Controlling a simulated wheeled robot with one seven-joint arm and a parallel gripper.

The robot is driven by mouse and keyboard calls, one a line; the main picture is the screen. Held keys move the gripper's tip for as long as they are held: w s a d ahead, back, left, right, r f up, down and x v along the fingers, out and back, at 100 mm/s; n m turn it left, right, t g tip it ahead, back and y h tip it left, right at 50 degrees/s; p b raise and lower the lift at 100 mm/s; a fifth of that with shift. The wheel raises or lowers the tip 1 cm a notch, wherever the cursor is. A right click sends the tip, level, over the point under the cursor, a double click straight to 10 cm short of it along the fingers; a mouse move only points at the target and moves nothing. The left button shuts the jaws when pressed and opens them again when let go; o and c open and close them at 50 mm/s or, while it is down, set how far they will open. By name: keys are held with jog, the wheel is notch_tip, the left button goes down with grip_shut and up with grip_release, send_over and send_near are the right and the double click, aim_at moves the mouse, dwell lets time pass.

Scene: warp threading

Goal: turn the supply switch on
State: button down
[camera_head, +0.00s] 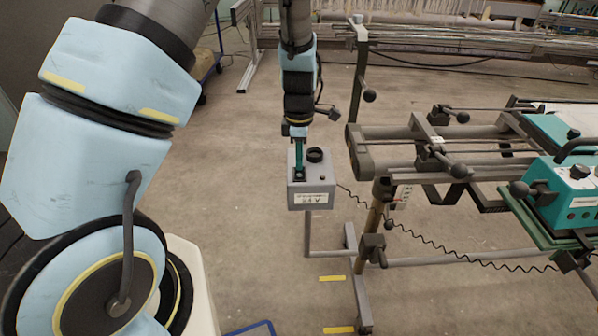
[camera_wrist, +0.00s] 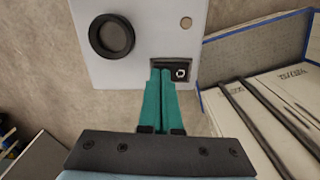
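A grey control box (camera_head: 311,196) with a white label on its front stands on a post in the middle of the head view. Its top fills the upper part of the wrist view (camera_wrist: 155,50). It bears a round black knob or ring (camera_wrist: 111,37) and a small dark switch recess with a light spot (camera_wrist: 181,73). My gripper (camera_head: 299,170) points down over the box's top. Its teal fingers (camera_wrist: 165,72) are together with nothing seen between them. Their tips are at the switch recess and cover part of it. I cannot tell if they touch it or which way it is set.
A frame with rollers and black knobs (camera_head: 430,145) stands right of the box, with a teal unit (camera_head: 565,195) on it. A coiled black cable (camera_head: 430,248) runs from the box towards it. Bare floor lies left of the box.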

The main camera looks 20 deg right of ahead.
notch_tip(320, 180, up, 7)
jog(key=p, duration=0.6)
dwell(0.3)
dwell(0.4)
jog(key=w+a+r+m, duration=0.1)
jog(key=a+r+m, duration=0.25)
jog(key=a, duration=0.35)
jog(key=w+a+r+m, duration=0.1)
jog(key=a+r+m, duration=0.1)
jog(key=a+r, duration=0.35)
jog(key=s+a+r+m, duration=0.2)
jog(key=a+m, duration=0.1)
jog(key=a, duration=0.3)
jog(key=s+a+r+m+t, duration=0.1)
jog(key=s+a+r+m, duration=0.1)
jog(key=a, duration=0.3)
jog(key=s+a+r+m, duration=0.2)
jog(key=a+r+m, duration=0.1)
jog(key=a, duration=0.3)
jog(key=shift+a+m+t, duration=0.3)
jog(key=shift+a+m, duration=0.05)
